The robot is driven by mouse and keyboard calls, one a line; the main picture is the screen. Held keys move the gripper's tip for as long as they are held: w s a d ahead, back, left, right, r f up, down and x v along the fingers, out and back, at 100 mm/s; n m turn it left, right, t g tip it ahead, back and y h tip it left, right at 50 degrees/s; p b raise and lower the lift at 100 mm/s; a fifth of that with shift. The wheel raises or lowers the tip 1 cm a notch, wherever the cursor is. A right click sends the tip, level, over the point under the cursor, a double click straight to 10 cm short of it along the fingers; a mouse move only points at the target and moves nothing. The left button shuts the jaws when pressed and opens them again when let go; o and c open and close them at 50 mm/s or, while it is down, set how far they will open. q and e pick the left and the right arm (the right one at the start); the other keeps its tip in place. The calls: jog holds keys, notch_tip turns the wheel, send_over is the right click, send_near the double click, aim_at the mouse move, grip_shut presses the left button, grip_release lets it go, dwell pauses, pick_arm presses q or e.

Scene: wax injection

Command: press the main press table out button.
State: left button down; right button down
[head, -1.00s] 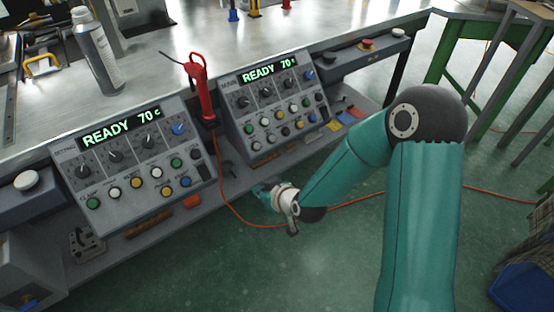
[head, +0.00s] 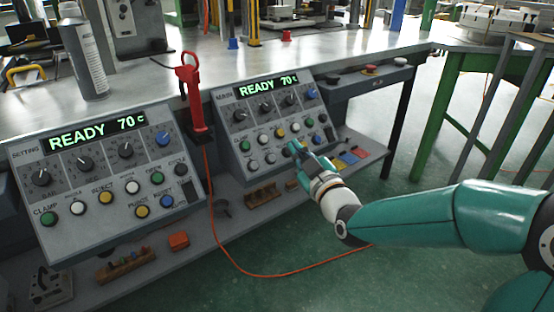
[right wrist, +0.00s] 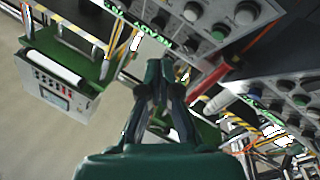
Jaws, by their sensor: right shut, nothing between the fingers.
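The main panel (head: 227,119) stands right of centre in the head view. Its display reads READY 70 c, with dials and several coloured buttons below. The button labels are too small to read, so I cannot tell which is table out. My right gripper (head: 297,149) is shut and empty at the panel's lower right buttons, covering part of them. I cannot tell whether it touches one. In the right wrist view its fingers (right wrist: 163,75) come together in front of a panel (right wrist: 209,47) with round buttons. My left gripper is not in view.
The setting panel (head: 30,150) stands at the left. A red handheld tool (head: 191,90) hangs between the panels, its orange cable running to the floor. A spray can (head: 84,55) stands on the metal bench. A side box (head: 345,88) with red and black buttons is right of the main panel.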

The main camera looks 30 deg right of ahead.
aim_at(271, 158)
jog(key=shift+w+a+f+b, duration=0.15)
jog(key=shift+w+f+b, duration=0.55)
jog(key=shift+w+f, duration=0.9)
jog(key=shift+w+a+f+b, duration=0.15)
jog(key=shift+w+f+b, duration=0.55)
jog(key=shift+w+f, duration=0.85)
jog(key=shift+w+r, duration=0.25)
jog(key=shift+w+f+b, duration=0.2)
jog(key=shift+w+b, duration=0.05)
jog(key=shift+b, duration=0.25)
